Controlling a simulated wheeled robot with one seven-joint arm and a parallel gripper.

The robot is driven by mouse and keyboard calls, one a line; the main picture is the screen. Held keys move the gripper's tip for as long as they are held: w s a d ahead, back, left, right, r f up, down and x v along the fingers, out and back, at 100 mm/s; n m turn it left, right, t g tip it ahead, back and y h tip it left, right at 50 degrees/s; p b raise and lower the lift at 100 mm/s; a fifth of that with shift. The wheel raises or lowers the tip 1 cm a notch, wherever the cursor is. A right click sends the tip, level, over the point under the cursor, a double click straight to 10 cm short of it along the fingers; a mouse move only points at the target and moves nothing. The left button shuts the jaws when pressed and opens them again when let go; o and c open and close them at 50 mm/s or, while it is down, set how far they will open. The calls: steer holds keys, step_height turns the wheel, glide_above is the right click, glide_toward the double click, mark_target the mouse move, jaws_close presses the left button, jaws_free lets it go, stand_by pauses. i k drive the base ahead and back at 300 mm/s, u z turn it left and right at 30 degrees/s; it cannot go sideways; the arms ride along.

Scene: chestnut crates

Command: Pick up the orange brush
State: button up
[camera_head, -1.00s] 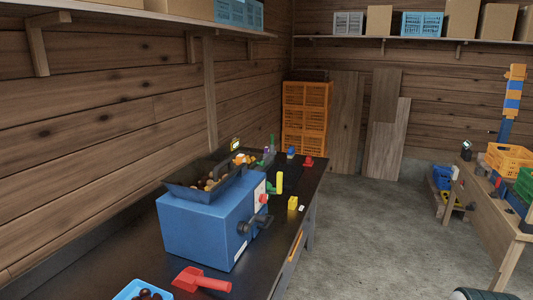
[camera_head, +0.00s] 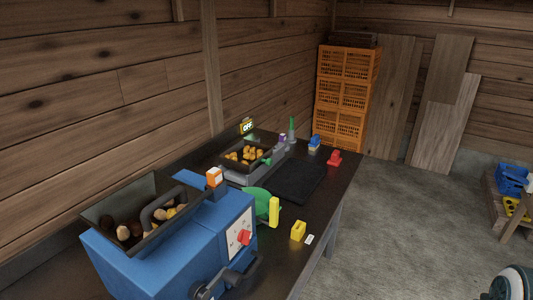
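A small orange block with a white side (camera_head: 214,177) sits at the back of the blue machine, beside its hopper. It may be the orange brush, but it is too small to tell for sure. The blue machine (camera_head: 185,248) stands on the dark table at the front left, with a dark hopper (camera_head: 115,192) of chestnuts on top. I see no other thing that is clearly an orange brush. My gripper is not in view.
On the dark table (camera_head: 318,205) stand a yellow block (camera_head: 298,231), a red item (camera_head: 334,158), a blue item (camera_head: 314,142) and a tray of chestnuts (camera_head: 240,167). Orange crates (camera_head: 343,97) are stacked behind. The floor (camera_head: 405,225) to the right is mostly open.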

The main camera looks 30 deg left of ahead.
mark_target(214, 175)
steer(key=i, duration=1.55)
steer(key=u, duration=2.65)
